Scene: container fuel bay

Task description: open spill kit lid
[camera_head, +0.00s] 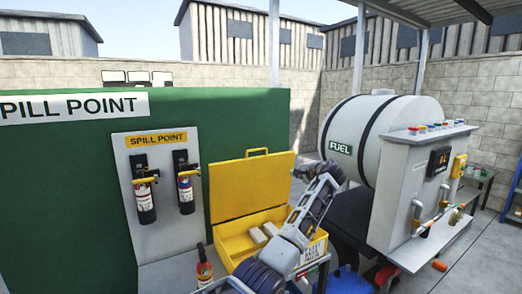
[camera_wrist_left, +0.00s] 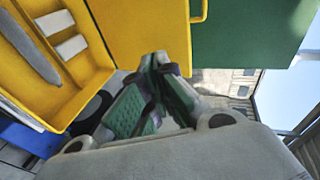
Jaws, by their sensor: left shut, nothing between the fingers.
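The yellow spill kit box (camera_head: 234,246) stands open in the head view. Its lid (camera_head: 245,186) is tilted up upright at the back, with a yellow handle on its top edge. The lid (camera_wrist_left: 140,30) and the open box (camera_wrist_left: 88,75) also show in the left wrist view. My left gripper (camera_head: 303,172) is right of the lid, above the box's right end. In the left wrist view its green-padded fingers (camera_wrist_left: 160,70) are shut and empty. They look apart from the lid, but overlap its edge in the picture. My right gripper is out of view.
Pale blocks (camera_head: 258,234) lie in the box. A green wall (camera_head: 60,190) with two extinguishers (camera_head: 145,202) is at left. The white fuel tank (camera_head: 375,125) and pump cabinet (camera_head: 410,180) are at right.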

